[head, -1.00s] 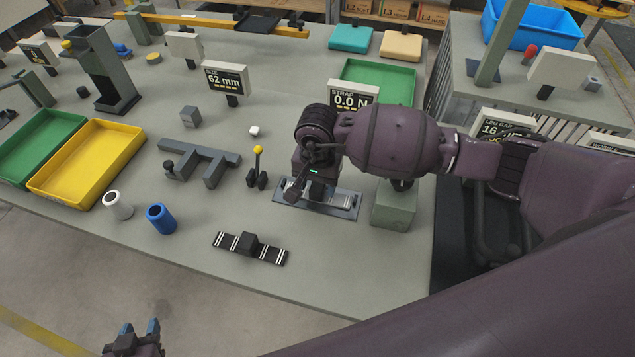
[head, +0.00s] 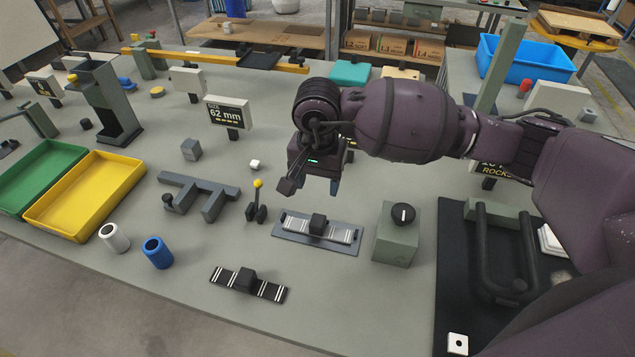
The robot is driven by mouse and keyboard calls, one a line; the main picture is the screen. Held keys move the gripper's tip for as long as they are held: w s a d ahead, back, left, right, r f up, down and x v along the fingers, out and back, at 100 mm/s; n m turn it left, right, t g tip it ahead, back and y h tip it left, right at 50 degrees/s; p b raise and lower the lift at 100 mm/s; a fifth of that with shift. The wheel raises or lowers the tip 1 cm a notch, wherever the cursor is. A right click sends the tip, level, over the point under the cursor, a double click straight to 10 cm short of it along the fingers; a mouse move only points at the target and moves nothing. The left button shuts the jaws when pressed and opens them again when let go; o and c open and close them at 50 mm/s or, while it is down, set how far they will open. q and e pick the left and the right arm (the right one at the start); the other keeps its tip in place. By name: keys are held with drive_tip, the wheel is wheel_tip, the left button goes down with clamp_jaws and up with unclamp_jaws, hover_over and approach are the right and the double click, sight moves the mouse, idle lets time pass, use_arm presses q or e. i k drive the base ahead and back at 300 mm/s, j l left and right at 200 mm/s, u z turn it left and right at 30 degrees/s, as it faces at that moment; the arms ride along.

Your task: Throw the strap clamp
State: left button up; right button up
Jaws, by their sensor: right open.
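A small lever clamp with a yellow ball knob (head: 258,185) stands upright on the bench, left of a grey plate (head: 290,238). A light striped strap with a black block (head: 318,224) lies across that plate. A second, black strap with white stripes and a block (head: 246,280) lies nearer the front edge. My right gripper (head: 318,184) is open and empty, pointing down above the back of the plate, apart from the strap and right of the lever. My left gripper is out of view.
A green box with a black knob (head: 402,214) stands right of the plate. A grey forked fixture (head: 206,194) lies left of the lever. Blue (head: 158,253) and white (head: 114,238) cups and a yellow tray (head: 82,200) are further left.

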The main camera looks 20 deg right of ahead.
sight(258, 184)
drive_tip(key=k+j, duration=0.2)
drive_tip(key=k, duration=0.3)
drive_tip(key=k+j, duration=0.2)
drive_tip(key=k, duration=0.25)
